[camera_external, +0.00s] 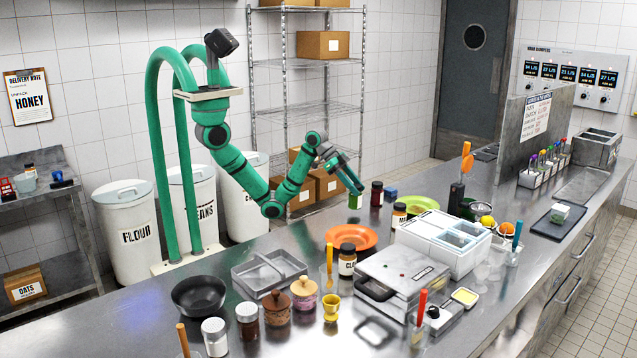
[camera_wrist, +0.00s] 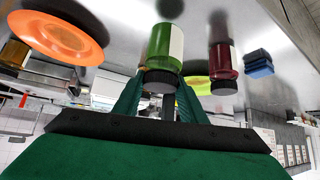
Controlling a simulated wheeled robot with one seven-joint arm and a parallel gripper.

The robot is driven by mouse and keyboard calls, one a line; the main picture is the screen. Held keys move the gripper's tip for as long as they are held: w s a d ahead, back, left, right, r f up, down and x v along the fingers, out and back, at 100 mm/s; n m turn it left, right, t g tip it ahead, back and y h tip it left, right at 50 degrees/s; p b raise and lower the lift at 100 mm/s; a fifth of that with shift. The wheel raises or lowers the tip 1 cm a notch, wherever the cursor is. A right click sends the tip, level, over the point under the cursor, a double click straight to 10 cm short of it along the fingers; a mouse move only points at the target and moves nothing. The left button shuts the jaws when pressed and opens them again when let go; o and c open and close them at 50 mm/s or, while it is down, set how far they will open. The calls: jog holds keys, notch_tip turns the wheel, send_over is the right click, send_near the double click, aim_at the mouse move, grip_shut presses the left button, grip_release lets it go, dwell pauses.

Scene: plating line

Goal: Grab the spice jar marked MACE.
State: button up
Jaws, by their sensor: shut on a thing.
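My gripper (camera_external: 352,186) reaches down at the far side of the counter, and in the wrist view (camera_wrist: 162,105) its fingers are shut around the black lid end of a green jar (camera_wrist: 162,40). A pale label shows edge-on along its side, with no readable word. The same green jar (camera_external: 355,201) shows below my gripper in the external view. A jar with a white label (camera_external: 399,216) stands to its right; its lettering is small and may read MACE. A dark red jar (camera_external: 377,196) stands between them, also in the wrist view (camera_wrist: 221,55).
A jar whose label starts with CL (camera_external: 347,262) stands by the orange plate (camera_external: 362,239). A white container (camera_external: 430,240) and a metal press (camera_external: 400,285) stand to the right and front.

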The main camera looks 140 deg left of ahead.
jog(key=shift+f, duration=1.15)
jog(key=shift+f, duration=0.1)
jog(key=o, duration=1.2)
jog(key=shift+s+r, duration=0.2)
jog(key=shift+r, duration=0.15)
jog(key=v, duration=1.1)
jog(key=shift+s+d+r, duration=0.1)
jog(key=shift+s+r, duration=0.05)
